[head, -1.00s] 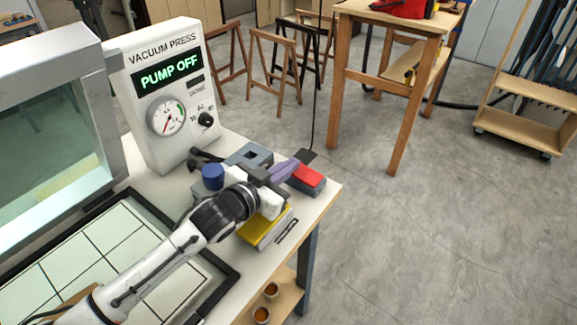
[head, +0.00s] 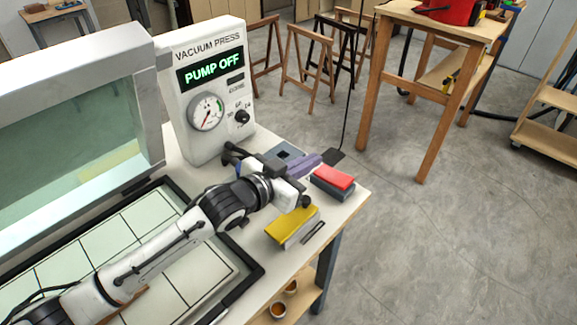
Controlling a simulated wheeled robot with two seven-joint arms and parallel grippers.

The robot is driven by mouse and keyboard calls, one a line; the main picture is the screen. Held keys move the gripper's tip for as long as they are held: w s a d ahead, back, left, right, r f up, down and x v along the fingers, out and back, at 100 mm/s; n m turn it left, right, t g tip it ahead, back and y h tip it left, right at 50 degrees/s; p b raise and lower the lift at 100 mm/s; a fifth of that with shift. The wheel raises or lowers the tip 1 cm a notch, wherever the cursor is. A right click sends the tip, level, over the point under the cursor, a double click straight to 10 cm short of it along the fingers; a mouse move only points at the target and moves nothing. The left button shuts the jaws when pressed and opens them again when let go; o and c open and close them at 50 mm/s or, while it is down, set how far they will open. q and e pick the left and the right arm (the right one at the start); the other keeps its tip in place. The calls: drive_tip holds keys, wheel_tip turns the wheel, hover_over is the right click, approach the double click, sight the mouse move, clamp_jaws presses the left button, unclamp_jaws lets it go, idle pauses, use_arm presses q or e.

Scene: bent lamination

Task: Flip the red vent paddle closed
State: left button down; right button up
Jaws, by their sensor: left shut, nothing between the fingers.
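The red vent paddle (head: 334,178) sits on a dark grey base (head: 328,191) near the table's right corner. It looks close to flat along the base; I cannot tell its exact tilt. My left gripper (head: 316,160) is shut and empty, its purple fingers just left of and behind the paddle. I see no clear contact between them. The vacuum press console (head: 206,85) stands behind with its display reading PUMP OFF and a round gauge (head: 206,112). My right gripper is not in view.
A yellow-topped block (head: 290,225) lies in front of my left gripper, near the table edge. A grey-blue block (head: 284,153) is behind the gripper, partly hidden. The black-framed grid bed (head: 250,283) lies under my left arm. Open floor is to the right.

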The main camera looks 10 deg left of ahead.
use_arm(q)
drive_tip(key=v, duration=0.7)
drive_tip(key=shift+a, duration=0.2)
drive_tip(key=shift+r, duration=0.15)
